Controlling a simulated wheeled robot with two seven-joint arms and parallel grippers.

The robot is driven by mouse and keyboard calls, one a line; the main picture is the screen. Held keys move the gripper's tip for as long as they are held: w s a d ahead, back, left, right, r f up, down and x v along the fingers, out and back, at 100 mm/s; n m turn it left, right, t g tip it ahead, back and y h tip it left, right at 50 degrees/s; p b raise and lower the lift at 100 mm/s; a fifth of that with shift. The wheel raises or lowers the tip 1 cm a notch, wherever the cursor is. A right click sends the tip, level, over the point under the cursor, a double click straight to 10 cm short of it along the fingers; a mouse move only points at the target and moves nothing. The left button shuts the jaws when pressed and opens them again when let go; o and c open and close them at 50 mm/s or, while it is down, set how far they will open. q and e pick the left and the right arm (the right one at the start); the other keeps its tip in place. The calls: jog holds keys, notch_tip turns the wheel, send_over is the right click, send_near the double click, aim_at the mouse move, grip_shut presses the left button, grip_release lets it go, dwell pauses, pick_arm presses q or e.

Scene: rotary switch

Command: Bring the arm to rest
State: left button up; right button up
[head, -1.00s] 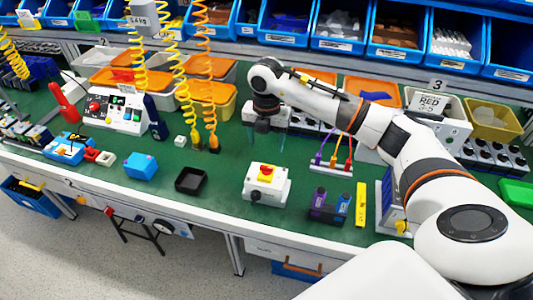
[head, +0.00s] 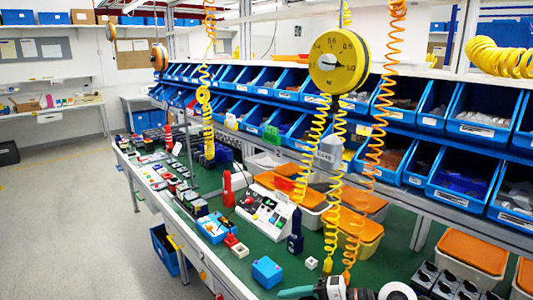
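Part of my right arm shows at the bottom edge, right of centre. Its black and white wrist and the teal gripper (head: 296,292) lie low in the head view, cut off by the frame. Whether the fingers are open or shut cannot be seen. My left gripper is not in view.
A green bench (head: 240,262) runs back to the left. It carries a blue box (head: 267,271), a white control box (head: 266,212) and orange-lidded bins (head: 473,250). Yellow coiled cables (head: 333,215) hang above it. Blue bins line the shelves behind. The floor at left is open.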

notch_tip(320, 180, up, 9)
jog(key=d+m+t, duration=0.2)
jog(key=m+t, duration=1)
jog(key=t, duration=0.2)
jog(key=s+d+f+m+g+h, duration=0.1)
jog(key=s+d+f+m+h, duration=0.2)
jog(key=d+f+m+h, duration=1)
jog(key=s+f+m+g, duration=0.1)
jog(key=s+f+g, duration=0.5)
jog(key=s, duration=0.5)
jog(key=s+f+m+g, duration=0.2)
jog(key=s+f+g, duration=0.45)
jog(key=s, duration=0.35)
notch_tip(320, 180, down, 28)
jog(key=s+g, duration=0.1)
jog(key=s, duration=0.1)
jog(key=s+d+f+g, duration=0.1)
jog(key=s+d+f, duration=0.1)
jog(key=s+f, duration=1.2)
jog(key=shift+s+f+n+h, duration=0.15)
jog(key=shift+s+n+h, duration=0.15)
jog(key=shift+s, duration=0.45)
